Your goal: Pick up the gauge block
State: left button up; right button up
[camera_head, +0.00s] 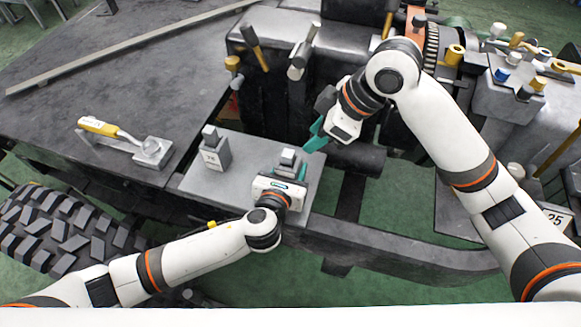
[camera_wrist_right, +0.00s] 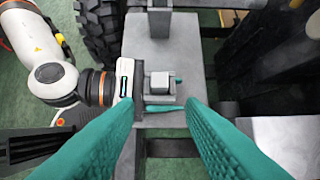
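Two grey stepped blocks stand on a light grey plate (camera_head: 240,167). The left block (camera_head: 213,152) bears a dark mark on its front; I cannot tell which is the gauge block. The right block (camera_head: 288,160) shows in the right wrist view (camera_wrist_right: 160,83) too. My left gripper (camera_head: 288,170) is at the right block, with teal fingers on two sides of it. I cannot tell whether they touch it. My right gripper (camera_head: 315,136) hangs above and to the right of the plate, empty, its fingers wide apart.
A yellow-handled tool (camera_head: 103,127) and a metal piece (camera_head: 150,153) lie on the dark table at left. A tyre (camera_head: 65,230) sits below. Chassis parts and levers (camera_head: 255,45) rise behind the plate. A grey box (camera_head: 508,95) with several knobs stands at right.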

jog(key=shift+o, duration=1)
jog(key=m+t+h, duration=1)
jog(key=m+t, duration=0.2)
jog(key=m, duration=0.6)
send_near(287, 157)
jog(key=x, duration=0.6)
jog(key=shift+d+f, duration=0.15)
jog(key=x, duration=0.3)
jog(key=shift+w, duration=0.15)
jog(key=shift+x, duration=0.9)
jog(key=shift+f, duration=0.15)
jog(key=shift+c, duration=0.4)
